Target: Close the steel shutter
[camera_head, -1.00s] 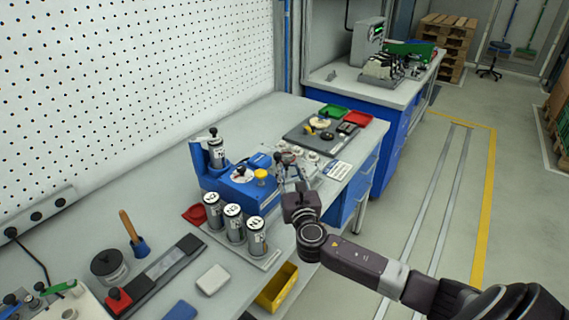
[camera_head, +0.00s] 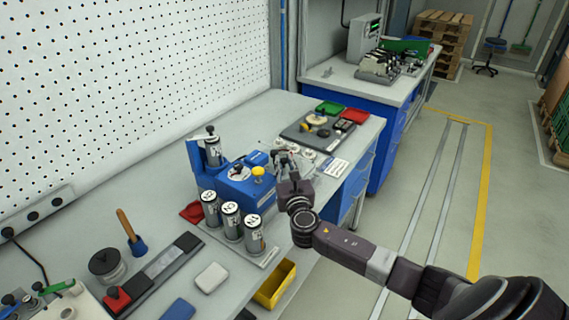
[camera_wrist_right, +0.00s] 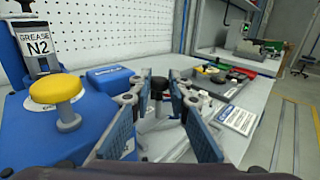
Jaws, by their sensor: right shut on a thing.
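A blue unit (camera_head: 236,189) with a yellow knob (camera_head: 258,171) stands on the bench; the unit also fills the left of the right wrist view (camera_wrist_right: 45,130). My right gripper (camera_head: 284,160) is at the right side of this unit. In the right wrist view its two fingers (camera_wrist_right: 160,90) close around a small black knob (camera_wrist_right: 160,83). Pale metal shows below and between the fingers, and it may be the steel shutter. The fingers hide most of it, so I cannot tell how far it is open. My left gripper is not in view.
Labelled grease cans (camera_head: 231,222) stand in front of the unit. A dark tray (camera_head: 318,128) with small parts, a red bin (camera_head: 354,116) and a white label card (camera_head: 334,168) lie beyond my right gripper. A yellow bin (camera_head: 275,284) hangs at the front edge.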

